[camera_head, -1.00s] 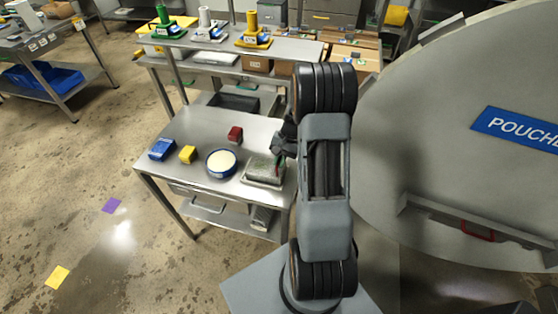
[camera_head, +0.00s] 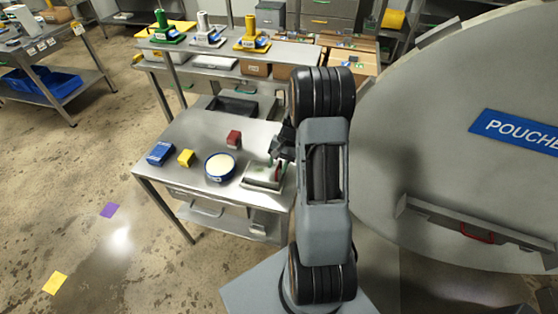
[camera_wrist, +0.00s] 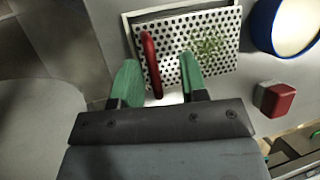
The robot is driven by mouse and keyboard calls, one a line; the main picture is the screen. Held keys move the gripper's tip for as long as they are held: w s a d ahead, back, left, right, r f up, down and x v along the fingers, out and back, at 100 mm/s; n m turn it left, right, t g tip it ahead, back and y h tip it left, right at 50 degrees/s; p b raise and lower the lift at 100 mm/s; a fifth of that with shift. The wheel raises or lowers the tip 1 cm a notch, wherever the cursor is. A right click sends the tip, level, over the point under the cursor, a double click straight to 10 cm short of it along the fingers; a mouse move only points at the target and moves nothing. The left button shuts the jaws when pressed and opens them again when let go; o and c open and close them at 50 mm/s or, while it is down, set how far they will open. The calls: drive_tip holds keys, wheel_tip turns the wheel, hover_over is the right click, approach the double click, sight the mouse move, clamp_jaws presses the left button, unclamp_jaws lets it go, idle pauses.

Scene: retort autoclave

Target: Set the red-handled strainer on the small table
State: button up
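The strainer is a perforated metal plate (camera_wrist: 190,45) with a red handle (camera_wrist: 151,62) and some green bits on it. It lies in or on a shallow pale tray (camera_wrist: 138,15) at the right of a steel table (camera_head: 205,126); the strainer also shows in the head view (camera_head: 259,176). My gripper (camera_wrist: 158,62) has green fingers spread apart over the plate. The red handle lies between them in the wrist view, nearer the left finger, with a gap to the right one. Contact with the handle cannot be told. In the head view my gripper (camera_head: 275,158) is partly hidden.
A round blue-rimmed dish (camera_head: 219,167), a red block (camera_head: 234,139), a yellow block (camera_head: 186,158) and a blue box (camera_head: 160,153) share the table. A raised shelf (camera_head: 290,51) runs behind. A large round door (camera_head: 450,150) stands close on the right.

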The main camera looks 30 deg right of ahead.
drive_tip(key=b+v, duration=0.1)
drive_tip(key=v, duration=1.3)
drive_tip(key=s+a+r+n+t+h, duration=0.2)
drive_tip(key=s+a+r+n, duration=0.1)
drive_tip(key=s+a, duration=0.4)
drive_tip(key=s+a+r+n+t+h, duration=0.3)
drive_tip(key=s+a+n, duration=0.3)
drive_tip(key=a, duration=0.6)
drive_tip(key=shift+s+a+r+t, duration=0.2)
drive_tip(key=shift+s+a+t, duration=0.1)
drive_tip(key=shift+s, duration=0.1)
